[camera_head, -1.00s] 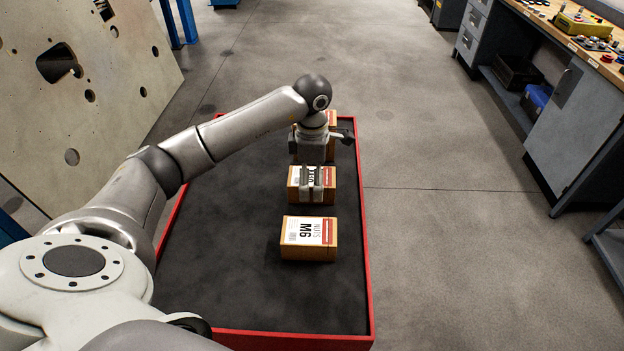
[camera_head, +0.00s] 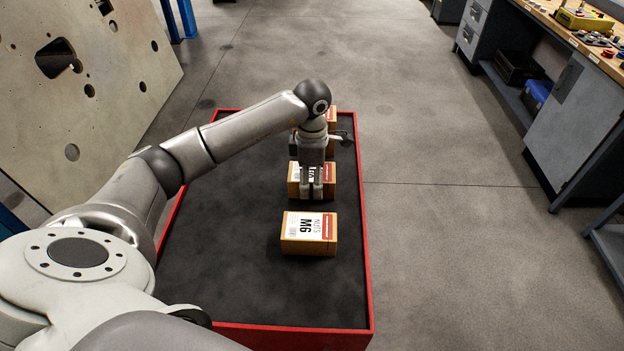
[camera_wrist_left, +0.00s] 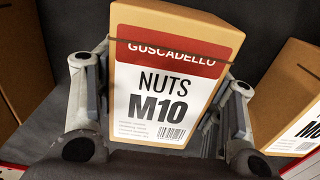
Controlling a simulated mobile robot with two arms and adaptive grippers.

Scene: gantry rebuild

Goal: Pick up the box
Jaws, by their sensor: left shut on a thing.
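A cardboard box with a red and white label reading "NUTS M10" fills the middle of the left wrist view (camera_wrist_left: 165,75). The same box shows in the head view (camera_head: 328,180) as the middle one of a row on the black-topped, red-edged cart (camera_head: 250,290). My left gripper (camera_head: 318,190) reaches down over it and is shut on it, with one finger along each side in the left wrist view (camera_wrist_left: 165,100). The gripper hides part of the box in the head view. I cannot tell whether the box is clear of the cart top. My right gripper is not in view.
An M6 nuts box (camera_head: 309,233) sits nearer on the cart. Another box (camera_head: 331,118) stands behind, partly hidden by my left wrist. The cart's left and front areas are bare. A workbench (camera_head: 570,110) stands right, and a large holed panel (camera_head: 80,80) left.

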